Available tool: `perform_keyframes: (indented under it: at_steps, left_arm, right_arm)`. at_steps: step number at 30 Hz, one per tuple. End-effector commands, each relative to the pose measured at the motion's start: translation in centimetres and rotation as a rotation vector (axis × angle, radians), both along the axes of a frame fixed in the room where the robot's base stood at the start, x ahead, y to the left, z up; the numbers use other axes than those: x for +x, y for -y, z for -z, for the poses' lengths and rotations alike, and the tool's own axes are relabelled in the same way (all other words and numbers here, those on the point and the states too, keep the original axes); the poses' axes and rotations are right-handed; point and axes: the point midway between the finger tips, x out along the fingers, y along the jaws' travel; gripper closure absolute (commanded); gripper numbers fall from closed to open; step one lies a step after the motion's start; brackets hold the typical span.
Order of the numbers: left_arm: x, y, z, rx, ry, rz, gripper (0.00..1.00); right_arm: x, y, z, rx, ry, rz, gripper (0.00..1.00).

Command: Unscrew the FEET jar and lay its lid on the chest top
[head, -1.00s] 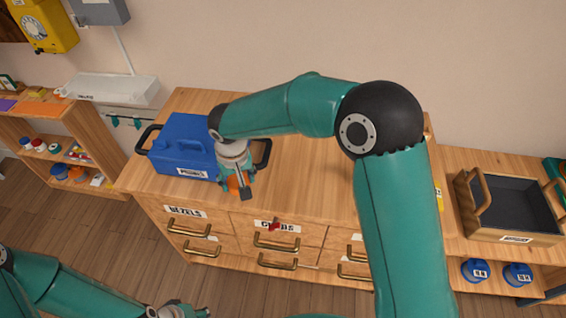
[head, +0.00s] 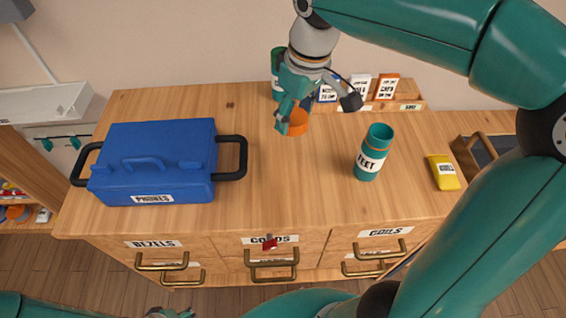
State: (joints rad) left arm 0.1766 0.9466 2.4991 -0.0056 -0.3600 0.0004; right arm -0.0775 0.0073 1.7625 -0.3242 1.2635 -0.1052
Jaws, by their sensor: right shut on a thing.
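The FEET jar (head: 373,152) is a teal jar with a white label. It stands upright on the chest top (head: 290,190), right of centre, and its mouth is open with no lid on it. My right gripper (head: 308,113) is left of and behind the jar, shut on the orange lid (head: 298,123). The lid is low over the chest top; I cannot tell whether it touches the wood. Only a sliver of my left gripper (head: 172,313) shows at the bottom edge, and its fingers cannot be made out.
A blue PHONES case (head: 150,165) with black handles fills the chest's left side. Another teal jar (head: 277,88), partly hidden, and small labelled boxes (head: 358,86) stand at the back. A yellow packet (head: 443,172) lies at right. Bare wood lies in the middle front.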

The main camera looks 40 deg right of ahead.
Motion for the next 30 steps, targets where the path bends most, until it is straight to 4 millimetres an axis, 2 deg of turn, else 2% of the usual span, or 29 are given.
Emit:
perform_keyframes:
  at_steps: [1, 6, 12, 20, 27, 30]
  left_arm:
    - [0.0, 0.0, 0.4, 0.000, 0.000, 0.000, 1.00]
    - [0.0, 0.0, 1.2, 0.000, 0.000, 0.000, 1.00]
    - [0.0, 0.0, 1.7, 0.000, 0.000, 0.000, 1.00]
    - [0.0, 0.0, 1.9, 0.000, 0.000, 0.000, 1.00]
    - [0.0, 0.0, 2.5, 0.000, 0.000, 0.000, 1.00]
    - [0.0, 0.0, 2.5, 0.000, 0.000, 0.000, 1.00]
  right_arm:
    - [-0.1, 0.0, 1.7, -0.001, -0.007, 0.001, 0.52]
    - [-0.1, 0.1, 6.4, -0.001, -0.007, 0.003, 0.52]
    - [-0.1, 0.1, 10.7, 0.000, -0.004, 0.007, 0.52]
    - [-0.1, 0.2, 12.8, -0.001, -0.001, 0.008, 0.52]
    - [-0.2, 0.2, 16.1, -0.001, -0.002, 0.009, 0.52]
    - [-0.1, 0.2, 16.6, -0.001, 0.000, 0.009, 0.52]
